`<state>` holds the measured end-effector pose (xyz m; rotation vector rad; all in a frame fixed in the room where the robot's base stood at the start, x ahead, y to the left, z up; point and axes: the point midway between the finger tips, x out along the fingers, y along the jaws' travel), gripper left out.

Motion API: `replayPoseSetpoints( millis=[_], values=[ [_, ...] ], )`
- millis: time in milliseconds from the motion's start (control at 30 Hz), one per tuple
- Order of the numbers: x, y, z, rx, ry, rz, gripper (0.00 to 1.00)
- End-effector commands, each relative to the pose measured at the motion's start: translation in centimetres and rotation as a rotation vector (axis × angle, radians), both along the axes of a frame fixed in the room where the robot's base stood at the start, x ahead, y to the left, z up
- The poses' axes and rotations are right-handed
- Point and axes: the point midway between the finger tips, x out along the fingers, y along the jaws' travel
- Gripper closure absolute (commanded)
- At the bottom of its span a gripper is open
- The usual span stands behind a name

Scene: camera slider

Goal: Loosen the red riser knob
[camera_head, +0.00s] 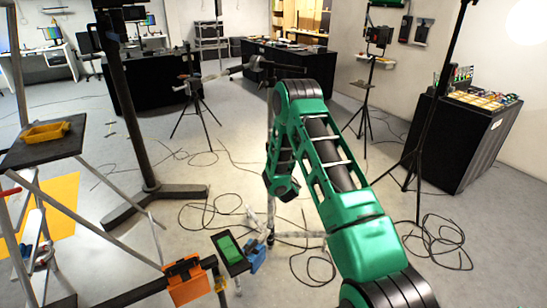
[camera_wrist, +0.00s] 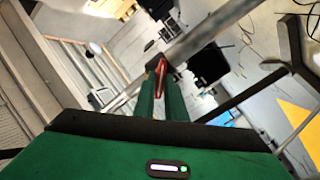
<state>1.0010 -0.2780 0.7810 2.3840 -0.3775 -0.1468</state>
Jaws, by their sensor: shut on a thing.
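The red riser knob (camera_wrist: 161,72) shows in the wrist view as a narrow red shape at a grey metal tube (camera_wrist: 205,40). My gripper (camera_wrist: 160,86) has its two green fingers close together at the knob, shut on it. The fingers cover part of the knob, and its turning angle is hard to tell. In the head view my green arm reaches to a slim metal stand (camera_head: 271,205) in the middle of the floor. The knob and my fingertips cannot be made out there.
A black upright post (camera_head: 130,100) stands on the left, near a black platform with a yellow tray (camera_head: 46,132). An orange box (camera_head: 187,279) and a green-screened device (camera_head: 229,250) are at the front. Cables (camera_head: 205,215) lie on the floor. A black cabinet (camera_head: 465,140) stands right.

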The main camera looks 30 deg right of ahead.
Motion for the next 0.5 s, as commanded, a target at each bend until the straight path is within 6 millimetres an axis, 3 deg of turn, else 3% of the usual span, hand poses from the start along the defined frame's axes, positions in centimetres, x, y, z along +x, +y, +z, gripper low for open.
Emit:
replayPoseSetpoints(
  millis=[500],
  values=[
    [0.18, 0.44, -0.29, -0.459, 0.150, 0.006, 1.00]
  ],
)
